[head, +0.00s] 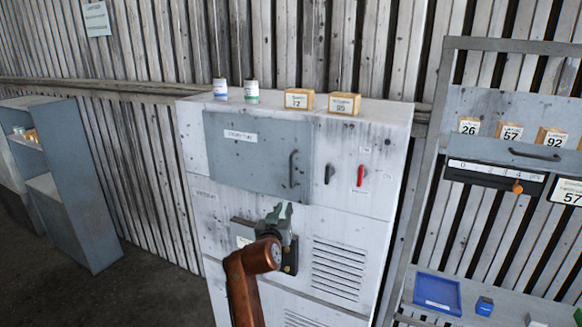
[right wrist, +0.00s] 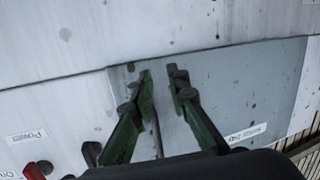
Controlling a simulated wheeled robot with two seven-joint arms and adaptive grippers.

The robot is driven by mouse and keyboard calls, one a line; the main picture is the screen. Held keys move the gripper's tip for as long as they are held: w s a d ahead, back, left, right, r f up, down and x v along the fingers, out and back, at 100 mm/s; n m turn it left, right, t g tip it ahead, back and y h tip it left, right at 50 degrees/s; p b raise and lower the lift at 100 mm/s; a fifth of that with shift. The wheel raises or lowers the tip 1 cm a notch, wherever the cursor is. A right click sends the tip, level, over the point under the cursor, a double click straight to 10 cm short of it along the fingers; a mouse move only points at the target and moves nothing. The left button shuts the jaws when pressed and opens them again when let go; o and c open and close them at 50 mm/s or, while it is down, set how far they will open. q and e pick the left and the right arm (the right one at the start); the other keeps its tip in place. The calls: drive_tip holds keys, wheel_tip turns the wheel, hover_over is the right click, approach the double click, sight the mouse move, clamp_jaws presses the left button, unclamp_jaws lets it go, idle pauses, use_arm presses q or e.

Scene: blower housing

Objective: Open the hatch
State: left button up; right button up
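The hatch (head: 245,155) is a flat grey panel, closed against the front of a white cabinet. Its dark vertical handle (head: 292,170) is near the hatch's right edge. My right gripper (head: 276,213) is just below the hatch's lower edge in the picture, left of and below the handle. In the right wrist view, my right gripper's two green fingers (right wrist: 161,76) are apart, facing the grey hatch (right wrist: 230,88). A thin dark bar, apparently the handle (right wrist: 158,138), shows between them; contact cannot be told. My left gripper is not in view.
A black knob (head: 329,174) and a red knob (head: 361,176) are right of the hatch. A grey box (head: 243,231) on the cabinet is partly behind my gripper. Jars (head: 251,92) and small boxes (head: 344,104) stand on top. A shelf rack (head: 437,90) stands at the right.

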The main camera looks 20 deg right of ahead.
sight(291, 167)
drive_tip(key=s+a+r+m+h, duration=0.1)
drive_tip(key=s+r, duration=0.1)
drive_tip(key=r, duration=0.5)
drive_tip(key=s+r+m+h, duration=0.1)
drive_tip(key=s+r, duration=0.1)
drive_tip(key=r, duration=0.5)
drive_tip(key=p+x, duration=0.2)
drive_tip(key=x, duration=0.4)
drive_tip(key=shift+w+d+r+p, duration=0.1)
drive_tip(key=shift+w+r+p, duration=0.05)
drive_tip(key=shift+w+p, duration=0.15)
drive_tip(key=shift+w+d, duration=0.25)
drive_tip(key=shift+w, duration=0.2)
drive_tip(key=shift+c, duration=0.6)
clamp_jaws()
